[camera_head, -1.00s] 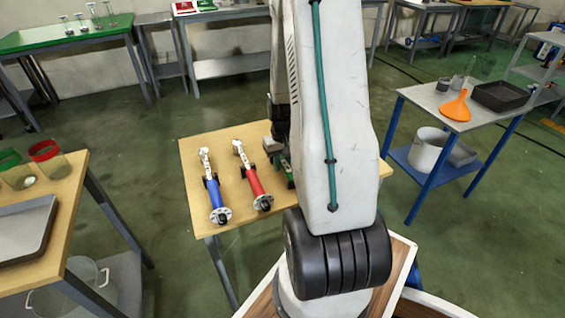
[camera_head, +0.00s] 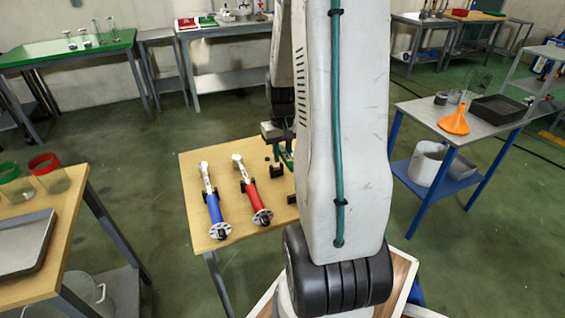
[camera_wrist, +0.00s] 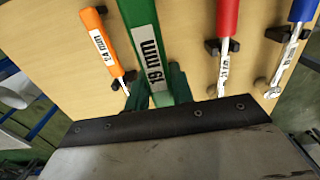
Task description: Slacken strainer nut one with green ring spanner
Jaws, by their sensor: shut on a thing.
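The green ring spanner (camera_wrist: 150,45) is marked 19 mm and runs up from my gripper (camera_wrist: 165,92) in the wrist view. My gripper is shut on it, with green fingertips on either side of the handle. In the head view, my gripper (camera_head: 278,140) is above the wooden table (camera_head: 235,150), partly hidden by my arm. The spanner's ends are not shown clearly. I cannot make out any strainer nut.
A blue spanner (camera_head: 214,210) and a red spanner (camera_head: 253,195) rest in black holders on the table. An orange spanner (camera_wrist: 100,40), marked 24 mm, lies left of the green one. An orange funnel (camera_head: 455,121) stands on the right-hand table.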

